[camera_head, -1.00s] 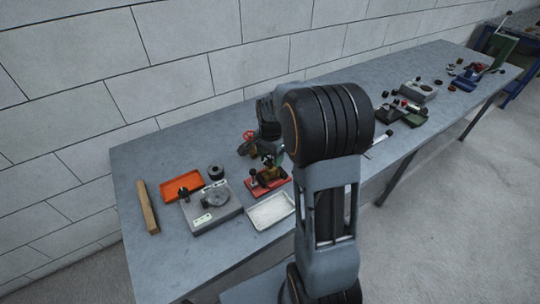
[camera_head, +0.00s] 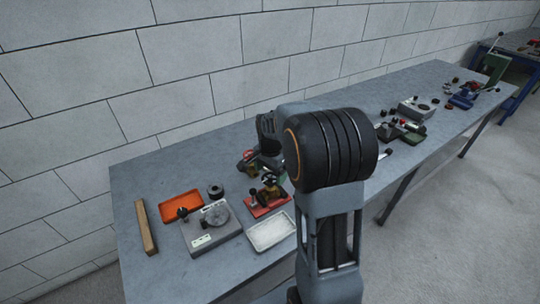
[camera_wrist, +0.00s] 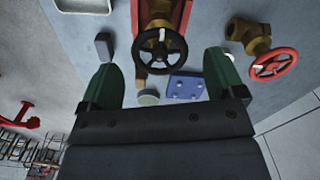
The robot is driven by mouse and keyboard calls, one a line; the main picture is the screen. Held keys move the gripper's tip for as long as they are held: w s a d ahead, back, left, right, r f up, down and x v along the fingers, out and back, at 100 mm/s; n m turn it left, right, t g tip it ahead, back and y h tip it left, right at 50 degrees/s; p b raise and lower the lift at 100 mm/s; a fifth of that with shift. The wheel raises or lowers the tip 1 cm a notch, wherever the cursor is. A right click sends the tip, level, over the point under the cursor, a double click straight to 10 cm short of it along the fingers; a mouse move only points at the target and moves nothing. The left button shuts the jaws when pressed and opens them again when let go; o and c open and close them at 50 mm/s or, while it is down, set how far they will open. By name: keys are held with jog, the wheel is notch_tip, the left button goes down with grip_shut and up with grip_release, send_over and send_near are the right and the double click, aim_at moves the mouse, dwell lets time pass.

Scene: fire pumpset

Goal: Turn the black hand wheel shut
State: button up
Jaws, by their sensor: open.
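The black hand wheel (camera_wrist: 159,50) sits on a brass valve (camera_wrist: 155,20) mounted on a red base (camera_wrist: 180,10). It is at the top middle of the wrist view, beyond my fingertips. In the head view the red base (camera_head: 262,205) stands on the bench, with the brass valve and dark wheel on it, small in the picture. My gripper (camera_wrist: 161,72) is open, its two green fingers apart on either side below the wheel. The wheel appears in line with the gap between them. I cannot tell its distance, and nothing shows between the fingers touching them.
A red hand wheel on a brass valve (camera_wrist: 273,65) stands to the right in the wrist view. A blue plate (camera_wrist: 186,87) lies near the right finger. In the head view, an orange tray (camera_head: 181,202), a white tray (camera_head: 271,232) and a wooden bar (camera_head: 146,227) lie nearby.

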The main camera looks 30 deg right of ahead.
notch_tip(320, 180, up, 12)
dwell(0.4)
dwell(0.5)
